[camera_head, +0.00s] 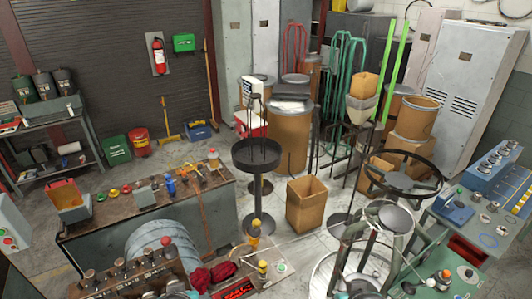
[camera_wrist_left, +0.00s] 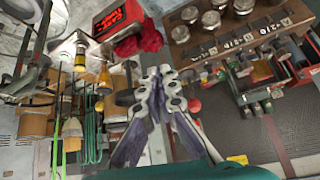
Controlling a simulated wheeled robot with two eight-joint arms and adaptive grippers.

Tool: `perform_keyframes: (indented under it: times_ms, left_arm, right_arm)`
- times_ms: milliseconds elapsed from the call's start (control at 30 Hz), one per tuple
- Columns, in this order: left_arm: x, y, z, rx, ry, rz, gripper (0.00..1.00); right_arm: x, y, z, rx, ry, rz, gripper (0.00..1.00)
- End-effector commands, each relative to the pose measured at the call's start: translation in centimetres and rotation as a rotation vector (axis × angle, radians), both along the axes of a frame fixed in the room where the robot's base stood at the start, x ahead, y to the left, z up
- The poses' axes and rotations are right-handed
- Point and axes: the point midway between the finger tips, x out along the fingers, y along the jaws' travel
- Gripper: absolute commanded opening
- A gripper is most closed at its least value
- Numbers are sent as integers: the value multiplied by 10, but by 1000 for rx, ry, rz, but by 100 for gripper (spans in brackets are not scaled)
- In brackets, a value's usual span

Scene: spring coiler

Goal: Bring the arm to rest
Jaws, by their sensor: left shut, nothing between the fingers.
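My left gripper (camera_wrist_left: 157,98) is in the left wrist view, with its pale linked fingers drawn together and nothing seen between them. It hangs in front of a blurred, tilted view of the workshop, and I see no contact with any object. In the head view, the left gripper is not clearly visible at the bottom edge. My right gripper cannot be made out in either view.
A wooden-topped bench (camera_head: 129,219) stands at left. A dark round stand (camera_head: 256,158), a cardboard box (camera_head: 306,204) and a wheel-topped machine (camera_head: 403,181) crowd the middle and right.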

Motion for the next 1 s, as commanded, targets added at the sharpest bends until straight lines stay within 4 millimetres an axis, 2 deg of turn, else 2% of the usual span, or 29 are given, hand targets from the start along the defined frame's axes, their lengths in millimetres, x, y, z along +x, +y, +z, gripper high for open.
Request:
perform_keyframes:
  times_ms: [33,200,500,600,700,800,1000]
  left_arm:
    - [0,0,-29,-4,5,-11,0]
    - [0,-4,-95,-22,20,-71,0]
    - [1,-11,-201,-47,27,-180,0]
    - [2,-13,-228,-55,23,-211,0]
    - [3,-15,-247,-59,20,-236,0]
    - [4,-16,-257,-62,16,-252,0]
    - [4,-17,-259,-62,13,-263,0]
  right_arm:
    - [0,0,-29,0,0,0,0]
    - [0,0,-93,0,0,0,0]
    - [0,0,-198,0,0,0,0]
    - [0,0,-227,0,0,0,0]
    - [1,0,-247,0,0,0,0]
    - [1,0,-257,0,0,0,0]
    - [1,0,-259,0,0,0,0]
